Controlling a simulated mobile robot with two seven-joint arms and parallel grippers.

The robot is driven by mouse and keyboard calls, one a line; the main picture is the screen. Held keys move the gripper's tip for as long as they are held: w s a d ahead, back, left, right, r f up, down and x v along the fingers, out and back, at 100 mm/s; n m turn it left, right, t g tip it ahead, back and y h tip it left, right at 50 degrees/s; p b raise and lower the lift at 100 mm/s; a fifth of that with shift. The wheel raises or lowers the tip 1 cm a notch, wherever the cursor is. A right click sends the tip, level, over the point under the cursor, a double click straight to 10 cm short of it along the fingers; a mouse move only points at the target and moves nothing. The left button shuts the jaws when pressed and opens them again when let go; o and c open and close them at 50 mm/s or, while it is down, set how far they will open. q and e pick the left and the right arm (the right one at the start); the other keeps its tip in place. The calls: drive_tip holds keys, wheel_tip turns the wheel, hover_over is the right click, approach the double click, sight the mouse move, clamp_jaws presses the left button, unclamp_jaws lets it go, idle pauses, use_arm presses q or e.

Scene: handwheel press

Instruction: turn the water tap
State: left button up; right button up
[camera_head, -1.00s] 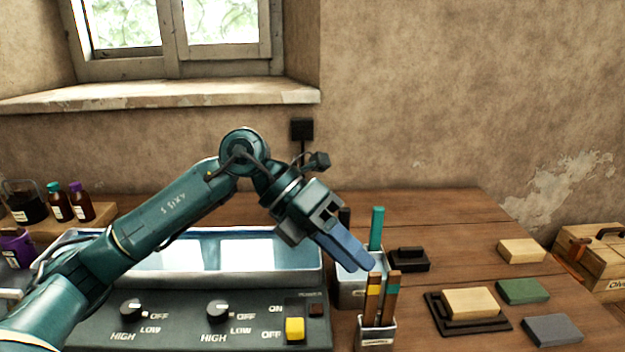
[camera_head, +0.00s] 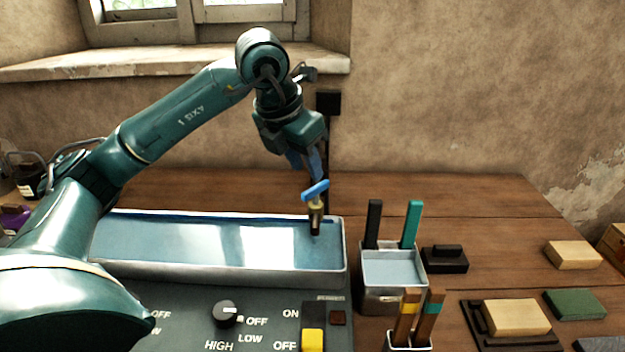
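The water tap (camera_head: 316,207) has a blue handle (camera_head: 316,190) on a brass body with a dark spout. It stands over the right end of a long metal basin (camera_head: 343,255) holding water. My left gripper (camera_head: 306,166) points down just above the tap's handle, its blue fingers close to it. Contact is not clear, and I cannot tell whether the fingers are open or shut. My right gripper is not in view.
In front of the basin is a control panel with a black knob (camera_head: 225,313) and a yellow switch (camera_head: 312,340). Right of the basin stands a metal water container (camera_head: 366,290) with upright sticks. Blocks lie on the table's right, and a dark pipe runs behind the tap.

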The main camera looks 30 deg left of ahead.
sight(315, 187)
use_arm(q)
drive_tip(key=x, duration=0.5)
drive_tip(key=shift+f, duration=0.1)
clamp_jaws()
